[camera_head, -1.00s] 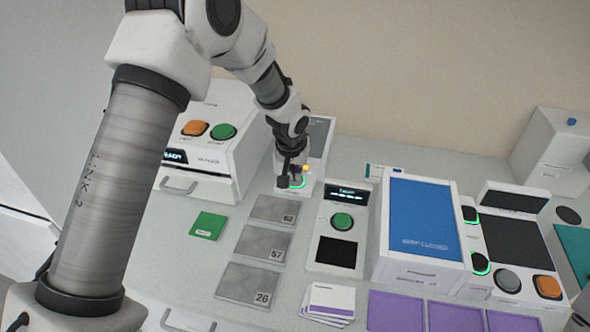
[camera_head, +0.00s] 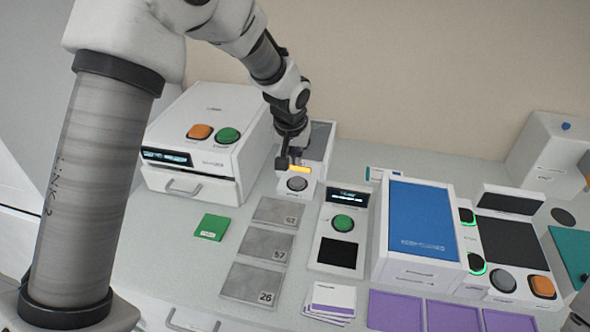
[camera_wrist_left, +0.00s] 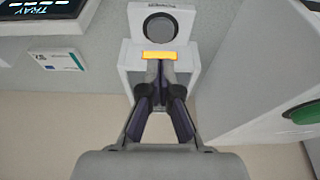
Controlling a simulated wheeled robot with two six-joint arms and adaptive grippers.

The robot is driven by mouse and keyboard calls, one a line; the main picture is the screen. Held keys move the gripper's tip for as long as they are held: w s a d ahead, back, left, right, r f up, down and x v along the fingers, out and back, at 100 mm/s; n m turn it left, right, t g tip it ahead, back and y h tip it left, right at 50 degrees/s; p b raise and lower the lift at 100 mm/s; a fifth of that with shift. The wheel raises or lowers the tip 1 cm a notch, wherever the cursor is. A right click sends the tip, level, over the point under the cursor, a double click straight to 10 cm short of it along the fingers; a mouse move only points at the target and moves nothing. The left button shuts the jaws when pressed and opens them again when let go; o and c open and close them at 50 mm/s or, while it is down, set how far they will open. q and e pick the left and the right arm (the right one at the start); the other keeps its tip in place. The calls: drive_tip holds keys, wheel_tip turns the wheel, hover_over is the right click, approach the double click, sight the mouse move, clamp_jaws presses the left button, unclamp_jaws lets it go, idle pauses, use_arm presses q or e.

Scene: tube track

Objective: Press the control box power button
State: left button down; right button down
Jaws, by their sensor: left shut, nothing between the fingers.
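A narrow white box with a round grey button (camera_head: 297,184) and a lit orange strip (camera_head: 299,169) stands at the back, beside the larger white machine. My left gripper (camera_head: 288,163) is shut and empty, behind the button by the strip. In the left wrist view, its fingertips (camera_wrist_left: 160,66) point at the strip, apart from the button. My right gripper is not in view.
A white machine (camera_head: 215,140) with orange and green buttons stands close on the left. A panel with a green button (camera_head: 343,223) and a blue-topped box (camera_head: 420,215) stand right. Grey numbered plates (camera_head: 265,248) lie in front. A small card box (camera_wrist_left: 57,60) lies nearby.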

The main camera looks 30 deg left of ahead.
use_arm(q)
drive_tip(key=v, duration=0.4)
drive_tip(key=shift+r, duration=0.45)
drive_tip(key=shift+w, duration=0.15)
